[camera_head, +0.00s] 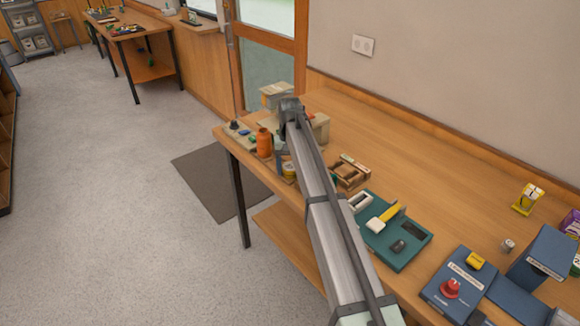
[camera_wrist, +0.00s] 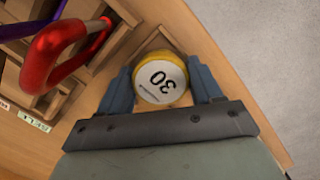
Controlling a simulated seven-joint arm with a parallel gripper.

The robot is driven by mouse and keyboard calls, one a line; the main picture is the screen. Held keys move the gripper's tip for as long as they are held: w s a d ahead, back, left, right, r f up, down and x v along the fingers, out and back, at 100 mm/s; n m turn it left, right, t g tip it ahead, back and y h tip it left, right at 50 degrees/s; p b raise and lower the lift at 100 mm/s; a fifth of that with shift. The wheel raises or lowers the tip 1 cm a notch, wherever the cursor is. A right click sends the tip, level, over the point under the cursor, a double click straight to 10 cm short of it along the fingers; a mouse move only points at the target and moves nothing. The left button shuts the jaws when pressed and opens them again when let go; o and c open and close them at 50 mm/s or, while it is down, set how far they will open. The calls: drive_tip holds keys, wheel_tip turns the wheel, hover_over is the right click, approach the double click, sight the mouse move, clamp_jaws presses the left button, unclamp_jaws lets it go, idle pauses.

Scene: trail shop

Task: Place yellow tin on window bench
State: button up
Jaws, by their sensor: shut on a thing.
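My gripper (camera_wrist: 161,82) is shut on a round yellow tin (camera_wrist: 160,78) in the wrist view. A far wooden bench (camera_head: 128,34) stands along the wall at the upper left, and a ledge (camera_head: 196,24) sits under the window. No label shows which is the window bench.
The near workbench (camera_head: 440,160) holds an orange bottle (camera_head: 264,143), a wooden tray (camera_head: 347,175), a green case (camera_head: 383,252) and blue boxes (camera_head: 460,285). A red carabiner (camera_wrist: 55,50) is close by in the wrist view. Open floor (camera_head: 120,190) and a dark mat (camera_head: 210,182) lie left.

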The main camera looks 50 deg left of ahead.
sight(289, 163)
drive_tip(key=shift+s+d+f, duration=0.1)
drive_tip(key=shift+d+f, duration=0.05)
drive_tip(key=shift+f, duration=0.35)
drive_tip(key=o, duration=1.5)
drive_tip(key=shift+f, duration=0.1)
drive_tip(key=shift+d, duration=0.25)
drive_tip(key=r, duration=0.5)
drive_tip(key=a+r, duration=0.1)
drive_tip(key=r, duration=0.4)
drive_tip(key=a+r, duration=0.1)
drive_tip(key=r, duration=0.4)
drive_tip(key=shift+w+a, duration=0.1)
drive_tip(key=shift+w, duration=0.25)
